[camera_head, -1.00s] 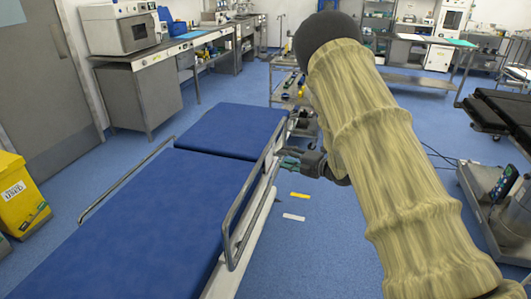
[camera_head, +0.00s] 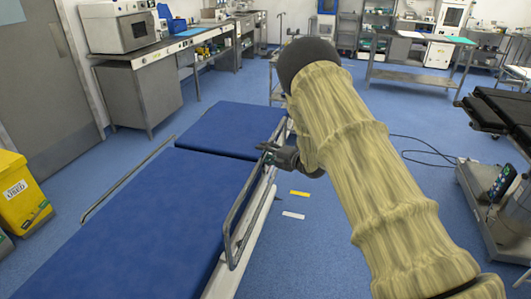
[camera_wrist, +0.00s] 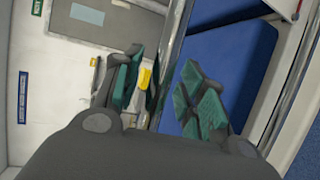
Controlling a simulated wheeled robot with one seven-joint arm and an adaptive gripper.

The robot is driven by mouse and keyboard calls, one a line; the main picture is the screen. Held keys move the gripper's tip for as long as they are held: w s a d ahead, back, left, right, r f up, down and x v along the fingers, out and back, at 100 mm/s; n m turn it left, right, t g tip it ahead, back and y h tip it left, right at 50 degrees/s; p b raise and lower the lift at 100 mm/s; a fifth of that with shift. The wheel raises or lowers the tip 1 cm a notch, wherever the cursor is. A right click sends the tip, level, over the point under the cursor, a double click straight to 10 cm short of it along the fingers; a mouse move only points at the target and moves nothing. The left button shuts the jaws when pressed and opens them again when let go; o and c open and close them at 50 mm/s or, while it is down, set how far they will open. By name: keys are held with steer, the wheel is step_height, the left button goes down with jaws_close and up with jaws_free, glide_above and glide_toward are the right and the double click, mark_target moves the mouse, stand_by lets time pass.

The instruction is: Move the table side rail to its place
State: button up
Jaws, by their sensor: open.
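The grey metal side rail (camera_head: 228,220) stands along the right edge of the blue-padded table (camera_head: 125,225), raised above the pad. My gripper (camera_head: 270,152) is at the far end of this rail, close to its upper corner; contact cannot be told. In the wrist view my gripper (camera_wrist: 162,85) is open, its green-padded fingers apart. A metal bar (camera_wrist: 178,35) runs between the fingers as seen there, with nothing visibly clamped. The table's blue pad (camera_wrist: 240,60) lies behind the right finger. My sleeved arm hides part of the floor right of the table.
Another rail (camera_head: 115,190) lies low along the table's left edge. A yellow bin (camera_head: 20,195) stands at the left. A yellow strip (camera_head: 299,194) and a white strip (camera_head: 293,215) mark the floor. A black-topped table (camera_head: 505,110) stands at the right.

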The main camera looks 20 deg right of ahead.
mark_target(266, 194)
jaws_close()
steer(key=shift+f, duration=0.1)
step_height(266, 194, down, 22)
steer(key=b, duration=1.3)
steer(key=shift+f, duration=0.1)
steer(key=shift+s, duration=0.1)
steer(key=shift+f, duration=0.15)
jaws_free()
steer(key=shift+f, duration=0.1)
